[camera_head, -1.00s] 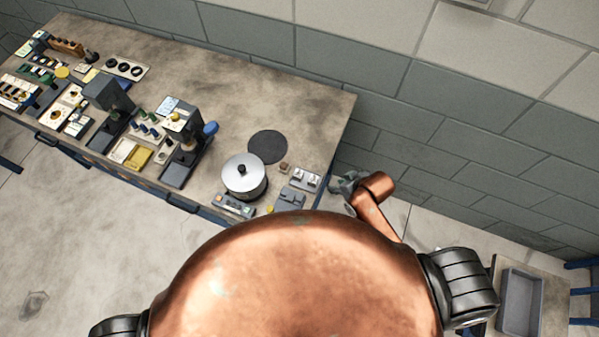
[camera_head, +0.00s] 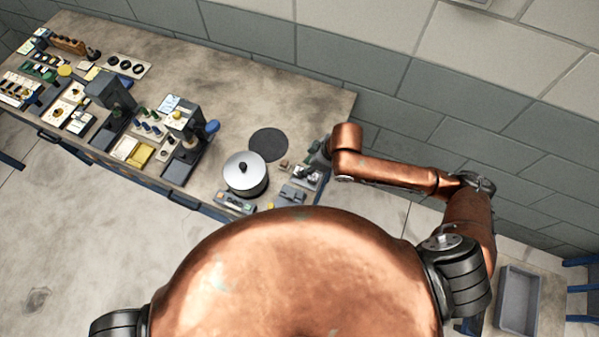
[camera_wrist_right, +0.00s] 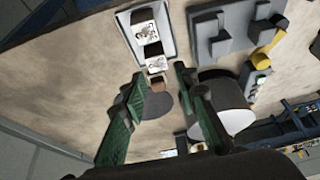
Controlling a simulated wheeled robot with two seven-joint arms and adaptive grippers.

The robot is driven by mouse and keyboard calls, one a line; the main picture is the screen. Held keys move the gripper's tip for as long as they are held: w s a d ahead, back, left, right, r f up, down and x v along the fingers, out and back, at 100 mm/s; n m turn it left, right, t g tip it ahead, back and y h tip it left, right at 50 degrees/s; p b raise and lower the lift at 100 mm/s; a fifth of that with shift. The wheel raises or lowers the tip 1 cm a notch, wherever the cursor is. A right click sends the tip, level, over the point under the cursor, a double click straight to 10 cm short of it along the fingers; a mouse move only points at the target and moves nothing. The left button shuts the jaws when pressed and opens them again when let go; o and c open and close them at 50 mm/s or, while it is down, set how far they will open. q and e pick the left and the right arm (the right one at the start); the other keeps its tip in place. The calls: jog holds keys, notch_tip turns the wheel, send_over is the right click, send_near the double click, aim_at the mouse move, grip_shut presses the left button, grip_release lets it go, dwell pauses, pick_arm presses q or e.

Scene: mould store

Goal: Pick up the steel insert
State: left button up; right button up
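Pale metallic blocks with dark markings, which look like steel inserts (camera_wrist_right: 147,33), sit in a light grey tray (camera_wrist_right: 170,38) in the right wrist view. I cannot tell which one is the task's insert. In the head view my right gripper (camera_head: 316,160) is over the bench's right end and partly covers that tray. In the right wrist view the green-padded fingers of my right gripper (camera_wrist_right: 160,78) are apart with nothing held between them. The tray lies beyond the fingertips. My left gripper is not in view.
A lidded metal pot (camera_head: 245,173) and a dark round mat (camera_head: 268,145) are left of the gripper. A small brown block (camera_head: 284,163) and a grey fixture (camera_head: 291,194) are close by. The bench's back middle (camera_head: 215,80) is clear.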

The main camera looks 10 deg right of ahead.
jog(key=shift+w+f, duration=0.1)
jog(key=shift+f, duration=0.25)
jog(key=x, duration=0.7)
jog(key=shift+w, duration=0.15)
grip_shut()
